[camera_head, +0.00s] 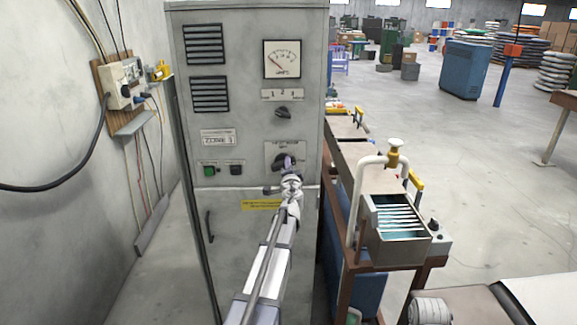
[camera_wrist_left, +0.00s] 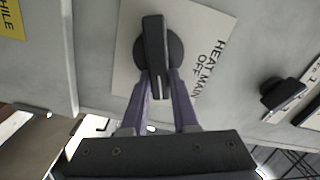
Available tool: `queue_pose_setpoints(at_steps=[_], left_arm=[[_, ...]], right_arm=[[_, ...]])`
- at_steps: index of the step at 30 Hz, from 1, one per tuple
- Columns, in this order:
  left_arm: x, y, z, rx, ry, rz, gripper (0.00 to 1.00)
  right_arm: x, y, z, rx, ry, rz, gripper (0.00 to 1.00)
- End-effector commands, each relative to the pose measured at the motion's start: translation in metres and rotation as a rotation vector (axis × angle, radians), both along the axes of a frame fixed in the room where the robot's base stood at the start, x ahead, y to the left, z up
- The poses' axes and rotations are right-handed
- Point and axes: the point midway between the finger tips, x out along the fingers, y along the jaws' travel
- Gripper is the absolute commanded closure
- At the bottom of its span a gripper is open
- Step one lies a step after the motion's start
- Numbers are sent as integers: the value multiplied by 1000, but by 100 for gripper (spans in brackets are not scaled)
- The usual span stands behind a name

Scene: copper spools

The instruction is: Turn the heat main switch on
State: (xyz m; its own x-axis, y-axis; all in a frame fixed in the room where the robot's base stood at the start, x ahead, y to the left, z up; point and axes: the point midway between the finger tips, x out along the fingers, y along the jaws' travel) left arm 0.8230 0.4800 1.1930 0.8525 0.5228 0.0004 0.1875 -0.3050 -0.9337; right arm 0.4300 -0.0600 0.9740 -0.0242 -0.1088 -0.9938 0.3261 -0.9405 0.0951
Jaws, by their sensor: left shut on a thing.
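The heat main switch is a black rotary knob with a bar handle (camera_wrist_left: 155,45) on a pale plate (camera_wrist_left: 215,25) lettered HEAT MAIN and OFF. In the head view its plate (camera_head: 270,150) sits on the grey control cabinet (camera_head: 255,110), below the middle knob. My left gripper (camera_head: 287,162) reaches up to this switch and partly covers it. In the left wrist view the purple fingers of the left gripper (camera_wrist_left: 160,82) are shut on the lower end of the bar handle, one on each side. A white line runs along the handle towards the gripper. My right gripper is not in view.
A green button (camera_head: 209,170) lies left. A cabled wall box (camera_head: 121,82) is at far left. A bench with a slotted tank (camera_head: 400,240) stands close on the right.

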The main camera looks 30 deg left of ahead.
Motion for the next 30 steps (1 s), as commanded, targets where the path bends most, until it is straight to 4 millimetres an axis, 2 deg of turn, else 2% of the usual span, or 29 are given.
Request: queue_pose_setpoints(at_steps=[15, 30], left_arm=[[0, -2, -8, 271, 167, 0, 100], [0, -2, -9, 325, 200, 0, 100]], right_arm=[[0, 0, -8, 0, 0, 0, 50], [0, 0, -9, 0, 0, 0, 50]])
